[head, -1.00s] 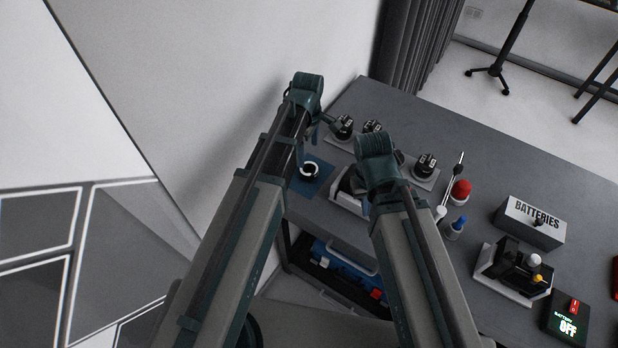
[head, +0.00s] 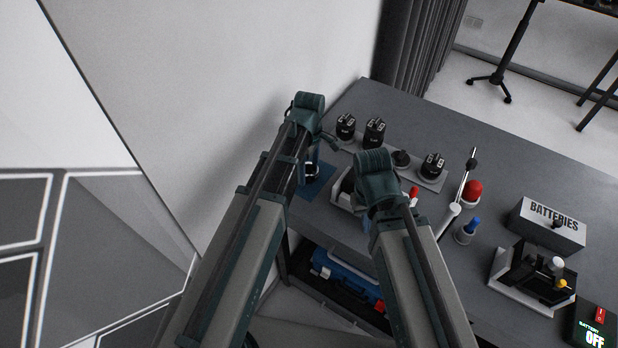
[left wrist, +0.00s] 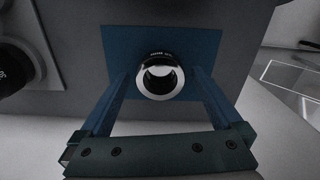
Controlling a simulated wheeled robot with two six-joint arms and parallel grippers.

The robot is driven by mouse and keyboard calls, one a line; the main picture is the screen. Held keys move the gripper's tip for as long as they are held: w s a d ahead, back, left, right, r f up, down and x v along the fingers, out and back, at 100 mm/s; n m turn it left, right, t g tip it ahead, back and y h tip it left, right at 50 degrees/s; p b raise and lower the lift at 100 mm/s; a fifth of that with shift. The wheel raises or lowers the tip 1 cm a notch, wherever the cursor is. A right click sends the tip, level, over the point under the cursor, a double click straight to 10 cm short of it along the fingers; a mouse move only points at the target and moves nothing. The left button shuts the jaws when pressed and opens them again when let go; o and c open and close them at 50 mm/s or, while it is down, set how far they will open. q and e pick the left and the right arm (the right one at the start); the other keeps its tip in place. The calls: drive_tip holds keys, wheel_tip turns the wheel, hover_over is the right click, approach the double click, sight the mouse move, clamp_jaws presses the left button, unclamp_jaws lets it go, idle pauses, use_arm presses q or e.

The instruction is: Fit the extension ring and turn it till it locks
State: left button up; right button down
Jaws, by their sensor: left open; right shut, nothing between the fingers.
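The extension ring (head: 311,173), black with a bright silver rim, rests on a blue mat (head: 322,188) at the table's left end. In the left wrist view the ring (left wrist: 158,78) shows nearly end-on, with small lettering on its black upper edge. My left gripper (left wrist: 160,74) is open, with one blue finger on each side of the ring and a visible gap to each. In the head view my left wrist partly covers the ring. My right gripper (head: 367,226) is shut and empty over the table's front edge, mostly hidden by its own wrist.
Several black cylindrical parts (head: 375,132) stand at the back, some on a grey plate. A white-walled holder (head: 344,192) sits right of the mat. A blue case (head: 345,270) lies below.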

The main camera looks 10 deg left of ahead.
use_arm(q)
drive_tip(key=c, duration=1.4)
drive_tip(key=shift+o, duration=0.2)
drive_tip(key=shift+r, duration=0.2)
use_arm(e)
drive_tip(key=shift+r, duration=0.15)
